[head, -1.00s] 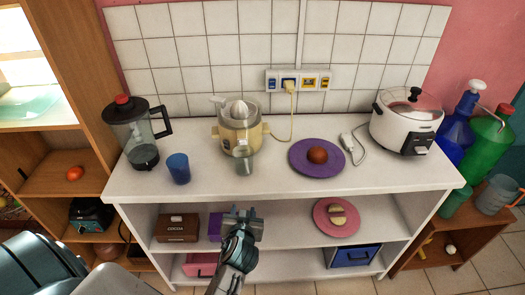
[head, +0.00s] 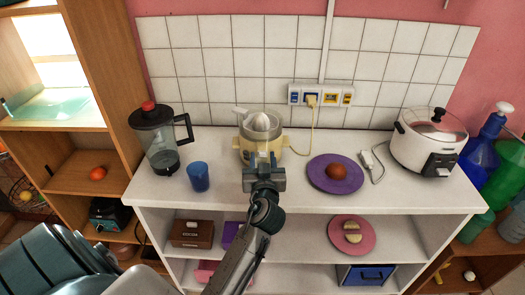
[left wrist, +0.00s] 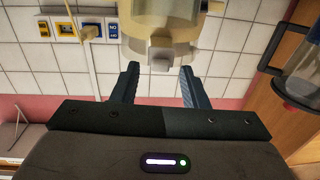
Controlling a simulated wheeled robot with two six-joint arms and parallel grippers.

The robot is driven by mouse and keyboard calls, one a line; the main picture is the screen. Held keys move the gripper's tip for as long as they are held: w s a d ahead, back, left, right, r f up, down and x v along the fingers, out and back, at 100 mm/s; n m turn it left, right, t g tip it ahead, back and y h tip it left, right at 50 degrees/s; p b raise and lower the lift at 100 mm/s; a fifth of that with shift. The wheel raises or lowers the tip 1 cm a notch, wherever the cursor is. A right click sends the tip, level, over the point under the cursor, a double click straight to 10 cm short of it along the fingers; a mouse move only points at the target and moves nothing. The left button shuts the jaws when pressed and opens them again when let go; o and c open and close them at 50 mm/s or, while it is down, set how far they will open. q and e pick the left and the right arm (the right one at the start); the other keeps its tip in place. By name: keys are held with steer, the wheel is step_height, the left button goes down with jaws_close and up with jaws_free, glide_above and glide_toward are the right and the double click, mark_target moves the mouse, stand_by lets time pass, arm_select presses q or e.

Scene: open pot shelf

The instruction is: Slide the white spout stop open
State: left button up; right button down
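The yellow juicer (head: 247,150) with a clear bowl and a pale cone (head: 262,123) stands on the white counter against the tiles. My left gripper (head: 264,160) is in front of it and hides its front, spout and stop in the head view. The juicer also shows in the left wrist view (left wrist: 158,18), upside down, beyond the fingers. My left fingers (left wrist: 160,84) are apart there with nothing gripped between them. My right gripper is not in view.
Left of the juicer stand a blue cup (head: 198,177) and a blender (head: 160,150). To the right are a purple plate (head: 320,183) with a brown round item, a cord plugged into the socket strip (head: 333,97), and a white cooker (head: 415,150). Lower shelves hold boxes.

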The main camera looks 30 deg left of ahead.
mark_target(262, 153)
arm_select(q)
steer(key=shift+x, duration=1.5)
steer(key=shift+c, duration=0.4)
jaws_close()
steer(key=shift+r, duration=1.05)
steer(key=shift+o, duration=0.4)
jaws_free()
steer(key=shift+f, duration=0.1)
